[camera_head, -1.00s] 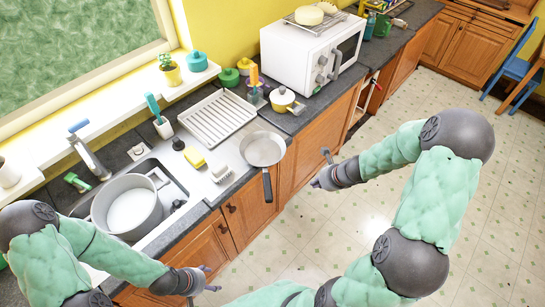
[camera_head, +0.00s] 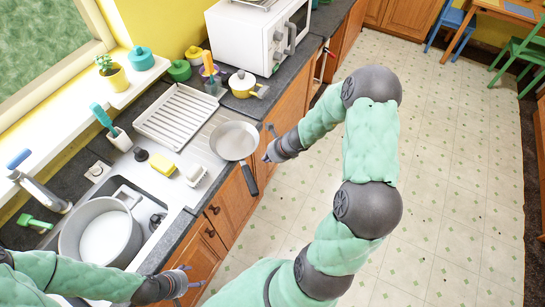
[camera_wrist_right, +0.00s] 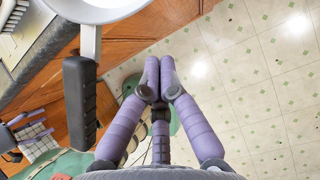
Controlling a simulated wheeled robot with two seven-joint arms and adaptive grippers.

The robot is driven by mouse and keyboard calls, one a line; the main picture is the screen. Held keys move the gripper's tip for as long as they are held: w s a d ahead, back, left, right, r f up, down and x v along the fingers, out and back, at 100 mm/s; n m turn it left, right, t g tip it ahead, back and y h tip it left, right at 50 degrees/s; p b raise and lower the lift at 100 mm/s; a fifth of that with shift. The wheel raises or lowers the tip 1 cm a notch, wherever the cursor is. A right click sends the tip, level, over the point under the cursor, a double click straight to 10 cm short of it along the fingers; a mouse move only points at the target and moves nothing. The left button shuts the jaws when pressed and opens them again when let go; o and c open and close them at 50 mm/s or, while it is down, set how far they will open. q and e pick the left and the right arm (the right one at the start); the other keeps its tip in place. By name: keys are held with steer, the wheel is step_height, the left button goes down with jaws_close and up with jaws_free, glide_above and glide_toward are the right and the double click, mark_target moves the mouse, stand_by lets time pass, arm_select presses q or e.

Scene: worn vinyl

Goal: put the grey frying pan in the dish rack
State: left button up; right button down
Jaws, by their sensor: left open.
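The grey frying pan (camera_head: 234,140) lies on the counter right of the sink, its dark handle (camera_head: 249,180) sticking out past the front edge. The handle also shows at the left of the right wrist view (camera_wrist_right: 80,103). The white dish rack (camera_head: 175,115) stands behind the pan to the left, and looks empty. My left gripper (camera_head: 192,277) is open and empty, before the cabinets below the sink.
A large pot (camera_head: 100,235) sits in the sink. A yellow sponge (camera_head: 162,165) and a white brush (camera_head: 194,175) lie left of the pan. A small yellow pot (camera_head: 243,84) and a microwave (camera_head: 258,35) stand beyond it. The floor at right is open.

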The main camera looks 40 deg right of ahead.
mark_target(246, 153)
steer(key=shift+w+a+f, duration=0.25)
steer(key=shift+w+a, duration=0.05)
steer(key=shift+w, duration=0.45)
steer(key=shift+w+a+f, duration=0.3)
steer(key=shift+w+a, duration=0.05)
steer(key=shift+w, duration=0.4)
steer(key=shift+w+a+f, duration=0.25)
steer(key=shift+w+a, duration=0.05)
steer(key=shift+w, duration=0.45)
steer(key=shift+p, duration=0.3)
steer(key=shift+w+a+p, duration=0.2)
steer(key=shift+w+a, duration=0.05)
steer(key=shift+w, duration=0.35)
steer(key=shift+w+a+p, duration=0.25)
steer(key=shift+w, duration=0.4)
steer(key=shift+w+a+p, duration=0.2)
steer(key=shift+w+a, duration=0.05)
steer(key=shift+w, duration=0.35)
steer(key=shift+s, duration=0.1)
steer(key=shift+d, duration=0.1)
